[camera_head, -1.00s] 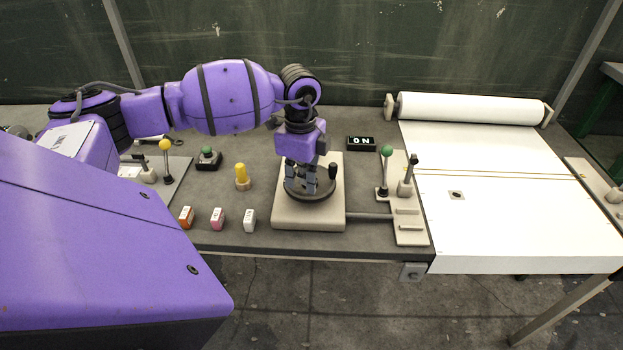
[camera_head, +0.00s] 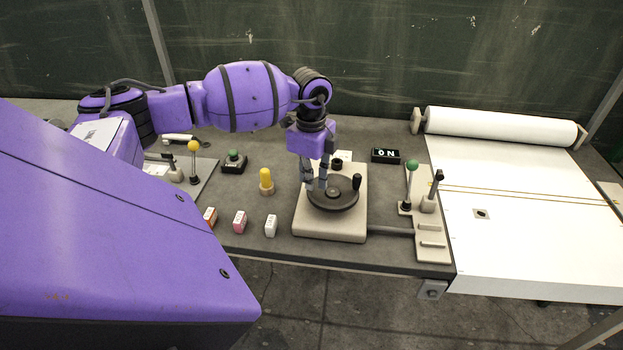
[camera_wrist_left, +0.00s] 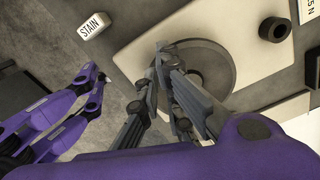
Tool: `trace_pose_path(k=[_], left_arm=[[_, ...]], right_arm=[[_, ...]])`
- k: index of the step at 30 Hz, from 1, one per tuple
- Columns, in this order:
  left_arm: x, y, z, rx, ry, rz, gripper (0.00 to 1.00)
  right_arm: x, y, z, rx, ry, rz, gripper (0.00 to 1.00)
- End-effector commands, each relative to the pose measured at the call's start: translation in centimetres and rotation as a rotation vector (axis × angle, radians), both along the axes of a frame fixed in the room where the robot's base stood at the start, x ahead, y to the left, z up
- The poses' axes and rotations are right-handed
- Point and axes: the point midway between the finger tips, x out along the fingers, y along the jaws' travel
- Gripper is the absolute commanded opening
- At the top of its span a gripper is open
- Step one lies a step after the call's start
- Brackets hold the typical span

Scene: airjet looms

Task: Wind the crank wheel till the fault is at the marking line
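The crank wheel (camera_head: 343,203) is a dark disc on a pale base plate (camera_head: 310,232). Its upright black knob (camera_head: 357,182) is at the right of the disc. My left gripper (camera_head: 316,188) points down over the wheel's left part, away from the knob. Its fingertips nearly meet in the left wrist view (camera_wrist_left: 166,54), and I see nothing held; whether they are fully shut is unclear. The fault (camera_head: 481,213) is a small dark spot in a square on the white cloth. It lies in front of a thin brownish line (camera_head: 530,196) across the cloth, apart from it.
A cloth roll (camera_head: 500,130) lies at the back. Green-topped (camera_head: 412,166) and black (camera_head: 438,176) levers stand right of the wheel, before an ON sign (camera_head: 386,156). A yellow peg (camera_head: 266,178) and small blocks, including a white one (camera_head: 271,226), stand left.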

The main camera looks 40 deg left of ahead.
Motion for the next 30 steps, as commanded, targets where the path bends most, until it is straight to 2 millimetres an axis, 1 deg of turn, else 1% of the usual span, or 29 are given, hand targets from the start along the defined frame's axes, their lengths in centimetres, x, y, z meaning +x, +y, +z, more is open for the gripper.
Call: trace_pose_path(k=[1, 6, 12, 15, 17, 20, 24, 30], left_arm=[[0.0, 0.0, 0.0, 0.0, 0.0, 0.0, 0.16], [0.0, 0.0, 0.0, 0.0, 0.0, 0.0, 0.38], [0.0, 0.0, 0.0, 0.0, 0.0, 0.0, 0.38], [0.0, 0.0, 0.1, 0.0, 0.0, 0.0, 0.38], [0.0, 0.0, 0.3, -0.001, -0.001, 0.0, 0.38], [0.1, 0.0, 1.0, 0.0, -0.003, 0.0, 0.38], [0.1, 0.0, 2.6, -0.002, -0.007, 0.0, 0.38], [0.1, 0.0, 4.6, -0.001, -0.007, 0.0, 0.38]], right_arm=[[0.1, 0.0, 0.1, 0.0, -0.003, 0.0, 0.0], [0.3, 0.1, 0.3, 0.001, -0.008, 0.001, 0.0], [0.2, 0.1, 0.3, 0.001, -0.006, 0.0, 0.0], [-0.5, -0.1, -0.3, 0.0, 0.009, -0.002, 0.0], [-0.4, -0.1, -0.1, 0.0, 0.007, -0.002, 0.0], [0.1, -0.1, 0.5, 0.0, -0.007, -0.001, 0.0], [1.0, 0.0, 1.7, 0.0, -0.032, -0.001, 0.0], [1.9, 0.0, 2.9, 0.0, -0.059, -0.001, 0.0]])
